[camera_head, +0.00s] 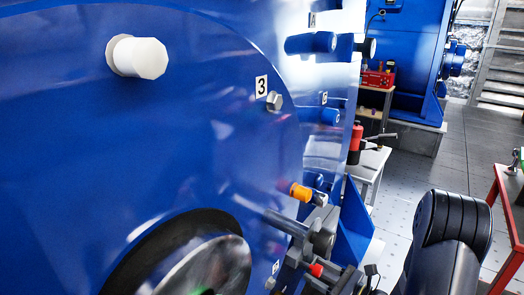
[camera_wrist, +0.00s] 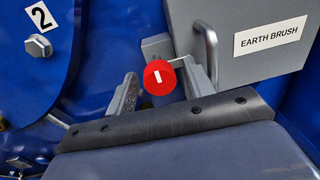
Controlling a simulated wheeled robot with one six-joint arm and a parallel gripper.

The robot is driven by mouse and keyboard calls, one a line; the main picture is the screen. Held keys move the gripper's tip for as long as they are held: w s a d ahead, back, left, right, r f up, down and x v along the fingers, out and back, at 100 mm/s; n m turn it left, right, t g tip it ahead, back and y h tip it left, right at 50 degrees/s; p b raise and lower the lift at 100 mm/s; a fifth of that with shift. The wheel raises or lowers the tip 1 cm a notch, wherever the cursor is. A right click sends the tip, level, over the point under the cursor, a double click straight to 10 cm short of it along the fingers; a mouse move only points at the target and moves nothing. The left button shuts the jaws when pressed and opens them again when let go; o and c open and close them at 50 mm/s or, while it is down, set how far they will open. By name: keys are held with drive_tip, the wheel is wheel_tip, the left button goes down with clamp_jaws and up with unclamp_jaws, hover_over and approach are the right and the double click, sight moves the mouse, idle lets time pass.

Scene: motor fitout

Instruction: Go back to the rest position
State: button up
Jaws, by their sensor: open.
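My gripper (camera_wrist: 160,78) shows in the wrist view with its two grey fingers spread apart. A round red knob (camera_wrist: 158,76) with a white mark appears between the fingers. I cannot tell whether either finger touches it. A grey box labelled "EARTH BRUSH" (camera_wrist: 245,50) with a metal handle is just beyond the fingers at right. In the head view, my black arm is at lower right, and a small red part (camera_head: 316,270) is visible low near the blue motor housing (camera_head: 200,130).
The housing carries a white plug (camera_head: 138,57), a bolt (camera_head: 274,101) beside label 3, blue pegs (camera_head: 311,43) and an orange-capped part (camera_head: 295,190). A red-edged table (camera_head: 507,195) stands at right. Grey floor (camera_head: 450,160) is open between them.

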drive_tip(key=shift+n+b, duration=0.4)
drive_tip(key=shift+n, duration=0.3)
